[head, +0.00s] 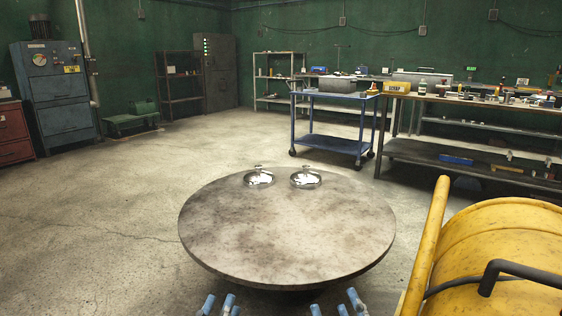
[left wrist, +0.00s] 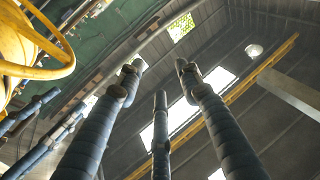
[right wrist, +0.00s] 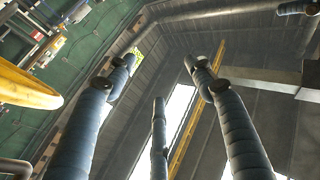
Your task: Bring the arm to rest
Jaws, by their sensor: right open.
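My left gripper (head: 220,304) shows only its blue fingertips at the bottom edge of the head view, in front of the round table (head: 290,235). In the left wrist view its fingers (left wrist: 160,80) are spread, with nothing between them. My right gripper (head: 338,304) also shows only its fingertips at the bottom edge, to the right of the left one. In the right wrist view its fingers (right wrist: 158,75) are spread and empty. Both wrist views look up at the ceiling. Two shiny round metal dishes (head: 259,182) (head: 305,183) sit side by side at the table's far edge, away from both grippers.
A large yellow drum-shaped machine (head: 500,245) with a dark handle stands close on the right. A blue cart (head: 330,144) and a cluttered workbench (head: 460,158) stand behind. The floor to the left of the table is clear. Most of the tabletop is bare.

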